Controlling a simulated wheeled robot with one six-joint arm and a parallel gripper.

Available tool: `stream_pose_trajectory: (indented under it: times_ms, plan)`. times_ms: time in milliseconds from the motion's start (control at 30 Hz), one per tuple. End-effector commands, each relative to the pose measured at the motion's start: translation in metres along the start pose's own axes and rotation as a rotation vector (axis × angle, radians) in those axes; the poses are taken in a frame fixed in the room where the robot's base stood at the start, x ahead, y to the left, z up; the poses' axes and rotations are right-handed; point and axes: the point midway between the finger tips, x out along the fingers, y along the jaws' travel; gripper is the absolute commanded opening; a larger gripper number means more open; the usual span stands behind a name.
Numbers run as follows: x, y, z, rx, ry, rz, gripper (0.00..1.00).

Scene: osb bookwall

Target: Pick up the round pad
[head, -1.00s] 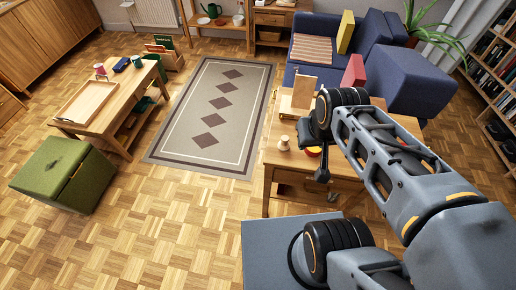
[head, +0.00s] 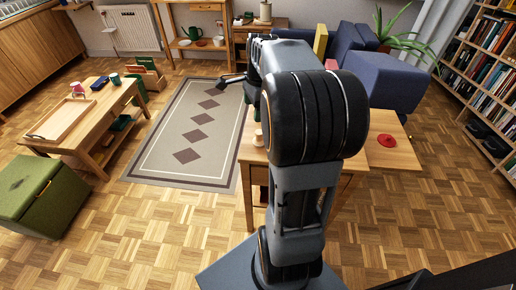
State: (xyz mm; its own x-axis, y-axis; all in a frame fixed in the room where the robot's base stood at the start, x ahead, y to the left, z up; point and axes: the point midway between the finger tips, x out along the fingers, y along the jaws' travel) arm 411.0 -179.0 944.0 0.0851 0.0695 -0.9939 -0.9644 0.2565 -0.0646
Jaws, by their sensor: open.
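A flat red round pad (head: 386,141) lies on the right part of the wooden table in front of me, in the head view. Nothing covers it. My gripper (head: 231,79) shows small and dark at the far end of my arm, left of the table and in front of the rug in the picture. It is open, with nothing visible in it, and well apart from the pad. My arm hides the middle of the table.
A small pale wooden piece (head: 258,138) stands at the table's left edge. A blue sofa (head: 385,82) is behind the table. A low table with a tray (head: 62,118) and a green storage stool (head: 28,195) stand left. The patterned rug (head: 190,135) is clear.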

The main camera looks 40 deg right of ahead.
Motion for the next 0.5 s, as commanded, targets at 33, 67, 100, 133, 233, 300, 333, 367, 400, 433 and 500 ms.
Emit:
stream_pose_trajectory:
  times_ms: [33, 67, 100, 133, 233, 300, 333, 367, 400, 433, 500]
  plan:
    - [0.013, -0.005, -0.014, 0.091, -0.007, 0.01, 0.76]
    - [0.015, -0.008, -0.02, 0.14, -0.01, 0.016, 0.76]
    - [0.019, -0.01, -0.027, 0.195, -0.014, 0.021, 0.76]
    - [0.022, -0.011, -0.031, 0.229, -0.016, 0.025, 0.76]
    - [0.035, -0.014, -0.039, 0.298, -0.021, 0.034, 0.76]
    - [0.048, -0.014, -0.04, 0.315, -0.023, 0.036, 0.76]
    - [0.053, -0.014, -0.04, 0.318, -0.023, 0.037, 0.76]
    - [0.059, -0.014, -0.04, 0.318, -0.023, 0.037, 0.76]
    - [0.066, -0.013, -0.04, 0.317, -0.023, 0.037, 0.76]
    - [0.071, -0.013, -0.039, 0.317, -0.023, 0.037, 0.76]
    - [0.082, -0.013, -0.038, 0.315, -0.023, 0.036, 0.76]
